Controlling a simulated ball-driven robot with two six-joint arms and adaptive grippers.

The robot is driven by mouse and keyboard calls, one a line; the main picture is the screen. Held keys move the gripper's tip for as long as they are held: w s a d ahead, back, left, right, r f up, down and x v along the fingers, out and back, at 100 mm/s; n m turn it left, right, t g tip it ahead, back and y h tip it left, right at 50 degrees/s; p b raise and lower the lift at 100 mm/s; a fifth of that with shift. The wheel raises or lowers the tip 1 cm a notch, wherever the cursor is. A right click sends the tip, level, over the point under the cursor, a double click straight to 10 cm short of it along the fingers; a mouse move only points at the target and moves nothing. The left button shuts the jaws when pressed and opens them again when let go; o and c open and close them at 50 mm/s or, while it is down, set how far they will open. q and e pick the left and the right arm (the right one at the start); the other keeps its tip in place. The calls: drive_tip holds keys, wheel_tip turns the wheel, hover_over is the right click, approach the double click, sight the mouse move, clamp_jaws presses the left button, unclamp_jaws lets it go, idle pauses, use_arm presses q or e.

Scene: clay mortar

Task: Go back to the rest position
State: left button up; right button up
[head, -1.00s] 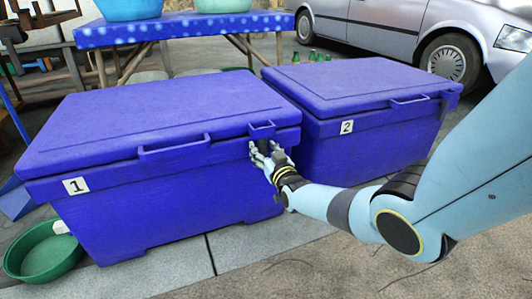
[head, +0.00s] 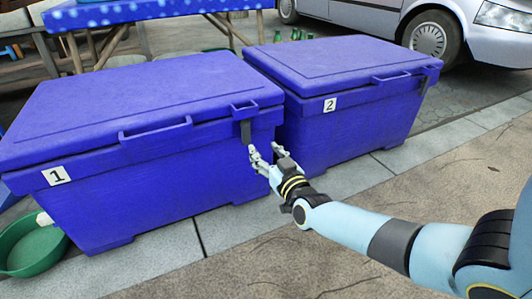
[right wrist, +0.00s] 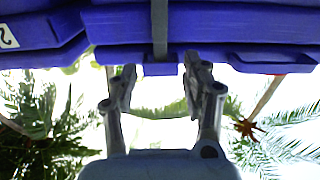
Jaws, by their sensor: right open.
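My right gripper (head: 265,162) is open and empty in the head view. It is just in front of the right front corner of the blue chest marked 1 (head: 150,175), below a dark strap or latch (head: 246,131) on that corner. In the right wrist view, the two fingers of the right gripper (right wrist: 160,82) stand apart with bright background between them and blue chest edges beyond. The chest marked 2 (head: 350,120) stands to the right of chest 1. Both lids look shut. My left gripper is not in view.
A green basin (head: 38,248) lies at the left beside chest 1. A blue table (head: 150,13) stands behind the chests, and a silver car (head: 385,15) is at the back right. The pavement (head: 290,240) in front of the chests is largely clear.

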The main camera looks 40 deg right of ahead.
idle(0.3)
